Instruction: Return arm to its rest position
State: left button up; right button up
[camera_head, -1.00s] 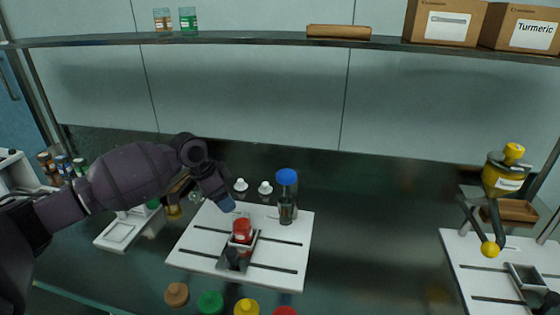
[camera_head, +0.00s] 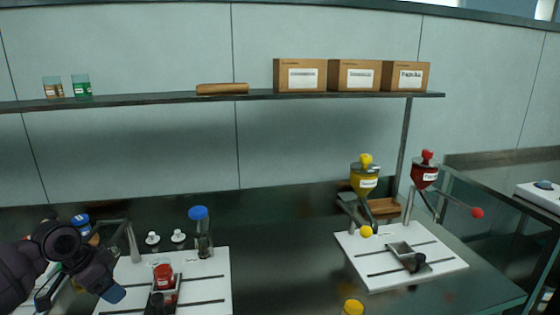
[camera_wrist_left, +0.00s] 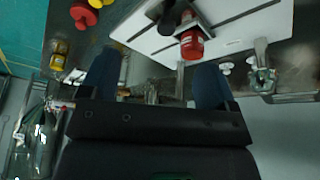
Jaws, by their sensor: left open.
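My left arm comes in at the lower left of the head view. Its gripper (camera_head: 110,291) points down at the left edge of the left white board (camera_head: 205,268), beside a red-capped jar (camera_head: 163,274) and apart from it. In the left wrist view the two dark blue fingers of the gripper (camera_wrist_left: 154,82) stand wide apart with nothing between them. The red jar (camera_wrist_left: 191,42) shows there beyond the fingers, in a holder on the white board (camera_wrist_left: 240,22). My right arm is not in view.
A blue-capped container (camera_head: 201,232) and two small white-capped items (camera_head: 178,236) stand at the left board's back. A second white board (camera_head: 438,275) is at the right, near yellow (camera_head: 364,180) and red (camera_head: 425,174) hoppers. A shelf (camera_head: 160,100) with cardboard boxes (camera_head: 300,75) runs above.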

pick_arm(q)
jog(key=w+d+r+t, duration=0.2)
jog(key=w+r+t, duration=0.1)
jog(key=w+t, duration=0.3)
jog(key=s+d+f+n+t, duration=0.1)
jog(key=s+d+f+t, duration=0.2)
jog(key=s+d+f, duration=0.4)
jog(key=s+d+f+n+y, duration=0.1)
jog(key=s+d+f+n, duration=0.1)
jog(key=s+f, duration=0.7)
jog(key=s+d+f+n+g+y, duration=0.1)
jog(key=s+f+n, duration=0.3)
jog(key=s+f, duration=0.5)
jog(key=s+d+y, duration=0.1)
jog(key=s, duration=0.7)
jog(key=shift+s, duration=0.25)
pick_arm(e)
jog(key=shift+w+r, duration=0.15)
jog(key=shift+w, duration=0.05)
pick_arm(q)
jog(key=shift+d, duration=0.1)
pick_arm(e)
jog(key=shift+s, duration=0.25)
